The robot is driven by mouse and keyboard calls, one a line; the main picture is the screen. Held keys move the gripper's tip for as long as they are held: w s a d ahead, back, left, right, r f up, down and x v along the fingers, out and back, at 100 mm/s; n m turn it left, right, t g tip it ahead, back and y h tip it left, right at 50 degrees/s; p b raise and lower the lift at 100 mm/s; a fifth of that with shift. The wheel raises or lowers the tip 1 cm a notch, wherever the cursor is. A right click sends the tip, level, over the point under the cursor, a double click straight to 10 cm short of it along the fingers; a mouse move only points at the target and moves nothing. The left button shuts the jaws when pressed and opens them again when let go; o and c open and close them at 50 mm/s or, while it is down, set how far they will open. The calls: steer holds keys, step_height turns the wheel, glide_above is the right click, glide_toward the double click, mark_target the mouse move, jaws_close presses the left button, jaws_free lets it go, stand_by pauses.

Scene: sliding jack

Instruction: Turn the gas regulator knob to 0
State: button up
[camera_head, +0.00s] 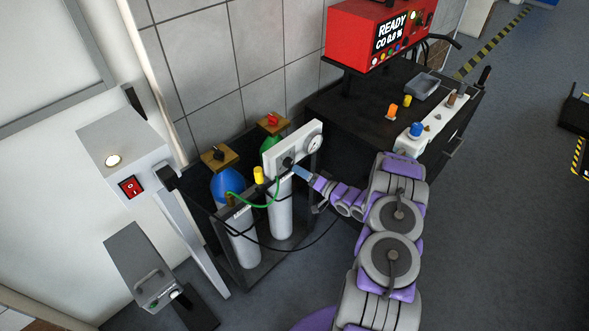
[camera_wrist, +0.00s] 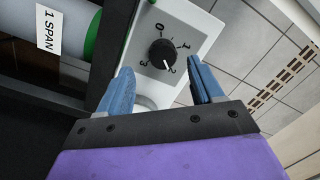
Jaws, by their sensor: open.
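The regulator knob (camera_wrist: 161,53) is black and round, on a white panel (camera_wrist: 183,15) marked 0, 1, 2 and 3. Its white pointer line points at about 2. In the head view the knob (camera_head: 287,162) is on the front of the white regulator box (camera_head: 290,148), above the gas cylinders. My gripper (camera_wrist: 162,78) is open, with its blue fingers apart, one to each side of the knob's lower part in the wrist view. I see no clear contact with the knob. In the head view my gripper (camera_head: 297,170) is right at the knob.
A round gauge (camera_head: 314,143) is on the box's right end. A green hose (camera_head: 262,205) and a yellow cap (camera_head: 258,174) are left of my gripper. A blue-topped cylinder (camera_head: 226,186) stands left. A dark cabinet (camera_head: 345,113) is behind right.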

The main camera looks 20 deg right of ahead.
mark_target(291, 166)
steer(key=x, duration=0.4)
steer(key=shift+s+a+b, duration=0.1)
steer(key=shift+b, duration=0.2)
steer(key=shift+w, duration=0.35)
steer(key=c, duration=1.1)
